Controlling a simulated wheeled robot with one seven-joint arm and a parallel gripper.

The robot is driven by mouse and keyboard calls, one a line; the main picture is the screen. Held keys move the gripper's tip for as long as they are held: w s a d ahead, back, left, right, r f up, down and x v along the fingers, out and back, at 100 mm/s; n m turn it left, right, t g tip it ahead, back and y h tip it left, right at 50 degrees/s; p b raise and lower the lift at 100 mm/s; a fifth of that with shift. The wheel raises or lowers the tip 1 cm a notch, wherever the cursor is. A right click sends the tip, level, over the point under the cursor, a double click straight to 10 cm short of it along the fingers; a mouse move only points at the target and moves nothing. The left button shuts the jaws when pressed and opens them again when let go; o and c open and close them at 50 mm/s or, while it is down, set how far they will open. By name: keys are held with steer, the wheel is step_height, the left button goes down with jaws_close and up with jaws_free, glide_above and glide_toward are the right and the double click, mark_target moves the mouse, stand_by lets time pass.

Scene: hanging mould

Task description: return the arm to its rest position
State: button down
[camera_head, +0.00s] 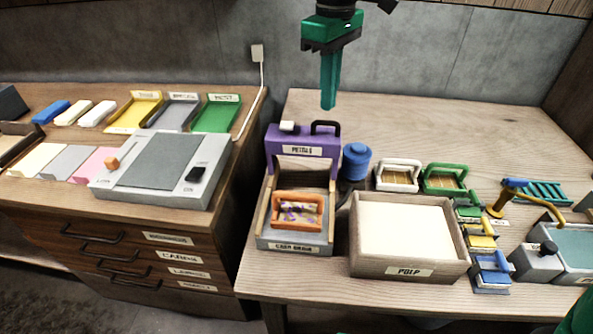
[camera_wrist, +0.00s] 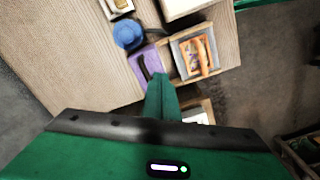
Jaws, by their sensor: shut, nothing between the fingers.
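My gripper (camera_head: 328,106) is green and hangs fingers down in the head view, high above the back of the right table. Its fingers are together with nothing between them. In the wrist view the shut fingers (camera_wrist: 162,80) point toward the purple petals unit (camera_wrist: 147,66). In the head view the purple petals unit (camera_head: 303,150) stands below and left of my gripper, clear of it. An orange mould (camera_head: 297,222) with speckled content sits in the couch drain frame (camera_head: 290,243) in front of that unit.
A pulp box (camera_head: 408,268) stands right of the drain, with a blue round container (camera_head: 356,161) behind it. White (camera_head: 398,174) and green (camera_head: 444,179) moulds stand further right. A grey press-like device (camera_head: 162,168) and coloured trays sit on the left cabinet. The right table's back is bare.

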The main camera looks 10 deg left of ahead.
stand_by(0.4)
steer(key=s+d+f+m, duration=0.2)
steer(key=d+m, duration=0.2)
steer(key=d, duration=1)
steer(key=s+d+f+m, duration=0.15)
steer(key=d+m, duration=0.35)
steer(key=d, duration=0.9)
steer(key=s+d+f+m, duration=0.4)
steer(key=s+d, duration=0.4)
steer(key=s, duration=0.3)
steer(key=s+d+f+m, duration=0.5)
steer(key=s+d, duration=0.3)
steer(key=s, duration=0.3)
steer(key=shift+s+d+f+m, duration=0.15)
steer(key=shift+s+f+m, duration=0.05)
steer(key=shift+m, duration=0.3)
steer(key=shift+w+f, duration=0.25)
steer(key=shift+w, duration=0.4)
